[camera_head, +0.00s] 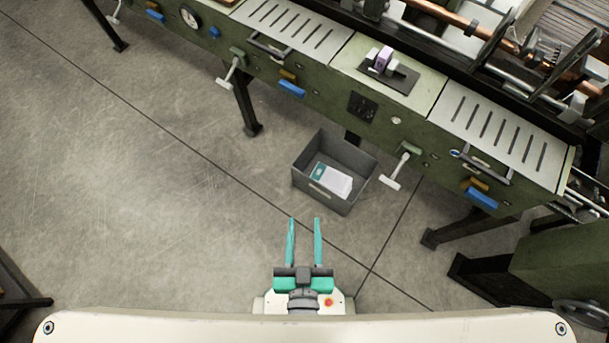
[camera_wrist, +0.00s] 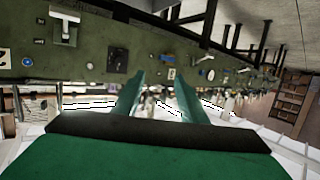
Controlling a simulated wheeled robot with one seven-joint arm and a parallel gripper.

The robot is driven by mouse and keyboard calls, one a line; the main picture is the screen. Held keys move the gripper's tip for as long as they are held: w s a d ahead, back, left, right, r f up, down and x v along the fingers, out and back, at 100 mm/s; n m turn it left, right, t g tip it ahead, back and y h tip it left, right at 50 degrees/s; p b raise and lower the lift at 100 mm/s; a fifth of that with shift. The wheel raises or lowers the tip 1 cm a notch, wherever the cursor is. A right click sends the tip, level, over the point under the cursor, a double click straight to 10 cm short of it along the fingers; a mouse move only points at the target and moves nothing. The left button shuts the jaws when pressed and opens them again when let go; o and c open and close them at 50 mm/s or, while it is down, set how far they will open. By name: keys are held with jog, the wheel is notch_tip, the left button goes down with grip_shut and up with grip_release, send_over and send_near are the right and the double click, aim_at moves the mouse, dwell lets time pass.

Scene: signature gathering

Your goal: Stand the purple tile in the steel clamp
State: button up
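The purple tile (camera_head: 384,58) stands upright on the machine's top at the upper right of the head view. It shows between the pale jaws of the steel clamp (camera_head: 397,69), which sits on a dark plate. From here I cannot tell how firmly the jaws hold it or how deep it sits. My gripper (camera_head: 304,222) is open and empty, with its two green fingers apart. It is over the floor, well below and left of the clamp in the picture. The fingers also show in the wrist view (camera_wrist: 160,78). Neither tile nor clamp can be made out there.
A long green machine (camera_head: 330,80) with slotted metal plates runs across the top. A grey bin (camera_head: 330,198) holding white and teal items stands on the floor ahead of my gripper. T-handles (camera_head: 402,165) and blue-handled parts stick out of the machine's front. The floor at left is clear.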

jog(key=v, duration=0.4)
jog(key=shift+d+r, duration=0.1)
jog(key=shift+r, duration=0.25)
